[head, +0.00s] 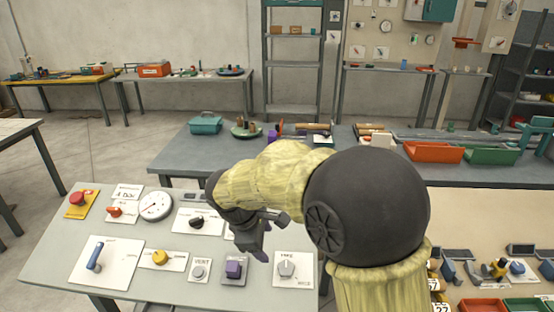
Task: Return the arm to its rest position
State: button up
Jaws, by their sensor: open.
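My arm, with a pale yellow cover and a large black joint, reaches in from the lower right and bends left over a grey control panel (60,275). My gripper (271,238) is dark, open and empty. It hangs above the panel's right part, near a purple square knob (234,269) and a grey rotary knob (286,268). I cannot tell the exact gap to the panel. The panel also carries a blue lever (95,255), a yellow button (160,257), a black knob (196,222), a gauge (155,206) and a red button (77,198). My arm hides the panel's upper right part.
A grey table (170,158) behind the panel holds a teal box (205,123), an orange bin (433,152) and a green bin (491,154). A beige table (480,214) with small parts stands at right. Floor is clear at left.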

jog(key=s+d+f+m+y, duration=0.1)
jog(key=s+d+f+m, duration=0.2)
jog(key=s+d+m, duration=0.3)
jog(key=s+d+f+m+y, duration=0.2)
jog(key=s+d+m, duration=0.5)
jog(key=d+m, duration=0.4)
jog(key=d+f, duration=0.1)
jog(key=d, duration=0.2)
jog(key=shift+d+f+g, duration=0.2)
jog(key=shift+d+g, duration=0.15)
jog(key=shift+g, duration=0.05)
jog(key=shift+s, duration=0.1)
jog(key=c, duration=0.5)
jog(key=shift+a, duration=0.1)
jog(key=shift+c, duration=0.3)
